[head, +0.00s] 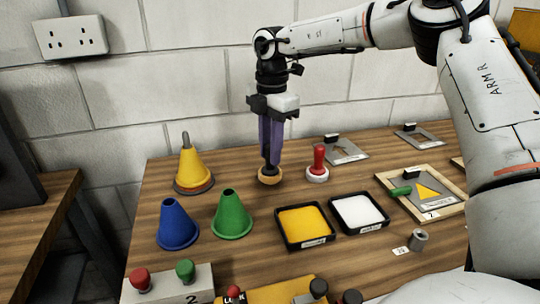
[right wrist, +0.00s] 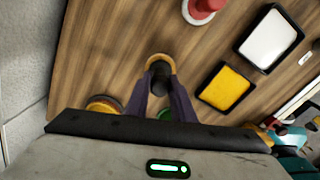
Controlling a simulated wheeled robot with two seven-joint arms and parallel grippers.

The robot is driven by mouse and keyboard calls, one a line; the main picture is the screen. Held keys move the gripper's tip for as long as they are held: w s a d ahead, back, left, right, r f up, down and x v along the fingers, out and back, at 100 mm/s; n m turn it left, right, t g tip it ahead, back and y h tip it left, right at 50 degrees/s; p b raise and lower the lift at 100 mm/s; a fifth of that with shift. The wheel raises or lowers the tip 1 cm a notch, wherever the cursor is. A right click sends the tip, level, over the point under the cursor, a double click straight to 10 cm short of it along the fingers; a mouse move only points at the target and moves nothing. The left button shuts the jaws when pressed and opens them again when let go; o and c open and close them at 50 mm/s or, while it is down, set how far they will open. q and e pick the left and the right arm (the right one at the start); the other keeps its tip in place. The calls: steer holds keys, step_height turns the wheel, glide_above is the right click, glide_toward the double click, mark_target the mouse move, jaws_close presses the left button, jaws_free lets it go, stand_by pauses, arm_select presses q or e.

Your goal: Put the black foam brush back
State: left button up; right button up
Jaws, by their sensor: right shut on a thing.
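The black foam brush (head: 269,179) has a black handle and a round yellow-orange base. It is upright at the back of the wooden table, left of a red-handled brush with a white base (head: 317,171). My right gripper (head: 271,157) points down from above with its purple fingers shut on the black handle. The right wrist view also shows the brush (right wrist: 160,60) between the fingertips. The base is at or very near the tabletop; I cannot tell whether it touches. My left gripper is not in view.
A yellow pad tray (head: 304,241) and a white pad tray (head: 359,229) lie in front. Yellow (head: 193,168), green (head: 232,215) and blue (head: 177,224) cones stand left. A framed stencil (head: 437,213) lies right. Bare wood surrounds the brush.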

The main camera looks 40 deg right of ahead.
steer(key=shift+f, duration=1.05)
steer(key=o, duration=0.9)
steer(key=shift+f, duration=0.1)
steer(key=shift+o, duration=0.2)
step_height(320, 180, up, 12)
steer(key=shift+d+r, duration=0.1)
steer(key=shift+r, duration=0.05)
